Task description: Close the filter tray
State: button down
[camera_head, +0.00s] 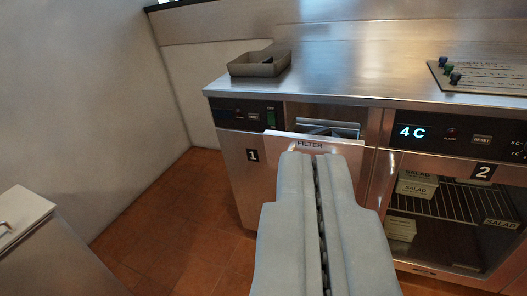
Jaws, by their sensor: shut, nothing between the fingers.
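The filter tray (284,138) is a steel drawer with a front panel labelled FILTER, set under the counter between the cabinet marked 1 and the fridge marked 2. Its front stands out from the cabinet face, and the opening behind it shows the tray's inside, so it is partly open. My gripper (317,160) is shut and empty, with its fingertips just in front of the FILTER panel, overlapping its lower part. I cannot tell whether they touch it. My gripper hides the lower middle of the panel.
A steel counter (350,75) runs above, with a shallow metal pan (258,65) on it and a board with coloured knobs (455,77) at right. A fridge with salad boxes (415,185) is at right. A white-topped cabinet (22,215) stands at lower left. The tiled floor (175,215) between is clear.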

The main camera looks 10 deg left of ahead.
jog(key=w+a+f+m, duration=0.2)
jog(key=w+m, duration=0.1)
jog(key=w, duration=0.3)
jog(key=w+a+f+m, duration=0.2)
jog(key=w+f, duration=0.1)
jog(key=w, duration=0.3)
jog(key=m+h, duration=0.5)
jog(key=m, duration=1)
send_near(271, 155)
jog(key=x, duration=0.6)
jog(key=shift+w+d, duration=0.1)
jog(key=shift+w, duration=0.3)
jog(key=x, duration=1.8)
jog(key=shift+w+d+f, duration=0.15)
jog(key=shift+w+d, duration=0.1)
jog(key=shift+w, duration=0.4)
jog(key=shift+r, duration=0.2)
